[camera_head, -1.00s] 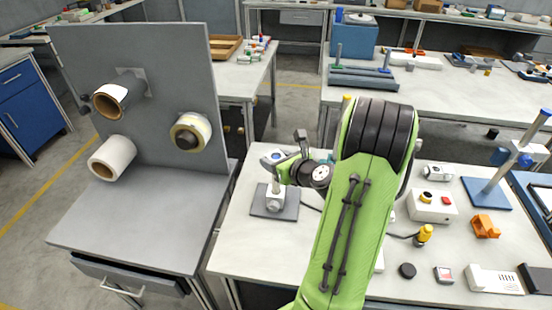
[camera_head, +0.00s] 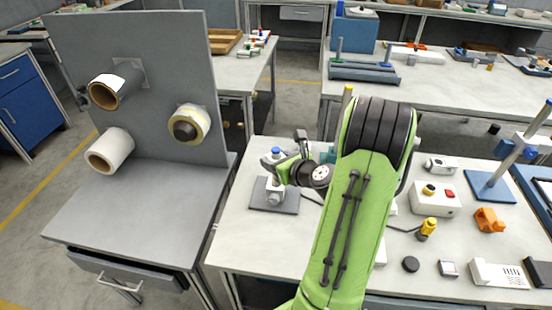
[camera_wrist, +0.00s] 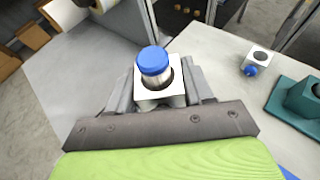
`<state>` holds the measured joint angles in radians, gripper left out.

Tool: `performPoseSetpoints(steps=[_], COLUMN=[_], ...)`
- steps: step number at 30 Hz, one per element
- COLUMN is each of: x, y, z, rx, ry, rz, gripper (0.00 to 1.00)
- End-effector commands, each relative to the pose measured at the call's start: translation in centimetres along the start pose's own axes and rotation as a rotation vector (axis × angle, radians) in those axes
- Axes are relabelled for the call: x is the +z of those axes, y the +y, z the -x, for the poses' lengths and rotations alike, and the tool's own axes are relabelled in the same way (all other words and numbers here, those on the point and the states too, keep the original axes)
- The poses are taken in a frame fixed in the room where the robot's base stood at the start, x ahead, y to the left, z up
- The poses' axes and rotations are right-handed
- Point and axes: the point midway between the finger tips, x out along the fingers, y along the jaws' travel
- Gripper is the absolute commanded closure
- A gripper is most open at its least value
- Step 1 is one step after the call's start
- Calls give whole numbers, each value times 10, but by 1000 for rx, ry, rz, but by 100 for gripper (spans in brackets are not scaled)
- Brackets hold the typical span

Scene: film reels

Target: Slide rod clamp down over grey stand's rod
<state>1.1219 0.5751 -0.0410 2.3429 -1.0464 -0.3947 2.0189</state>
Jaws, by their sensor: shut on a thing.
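The rod clamp is a white block (camera_wrist: 173,97) with a round hole, in the middle of the wrist view. The grey stand's rod (camera_wrist: 154,66), with a blue cap, comes up through that hole. The clamp is around the rod, with the cap and a short length of metal above it. My gripper (camera_wrist: 160,88) is shut on the clamp, a grey finger on each side. In the head view, the grey stand's flat base (camera_head: 286,205) lies on the white table and its blue-topped rod stands upright beside my gripper (camera_head: 283,170). The clamp's underside is hidden in the wrist view.
A grey panel (camera_head: 165,55) with film rolls on pegs stands left. Right of the stand, the wrist view shows another white block with a blue knob (camera_wrist: 258,60) and a teal block (camera_wrist: 297,100). A control box (camera_head: 434,200) and an orange part (camera_head: 488,219) lie further right.

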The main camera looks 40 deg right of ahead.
Motion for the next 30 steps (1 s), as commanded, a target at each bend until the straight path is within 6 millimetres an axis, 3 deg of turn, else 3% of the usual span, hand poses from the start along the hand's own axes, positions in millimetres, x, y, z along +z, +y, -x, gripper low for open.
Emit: performPoseSetpoints(steps=[12,30], x=[-21,-32], y=[0,0], z=[-9,-14], rx=[0,0], ry=[-1,-1], rz=[0,-1], gripper=[89,89])
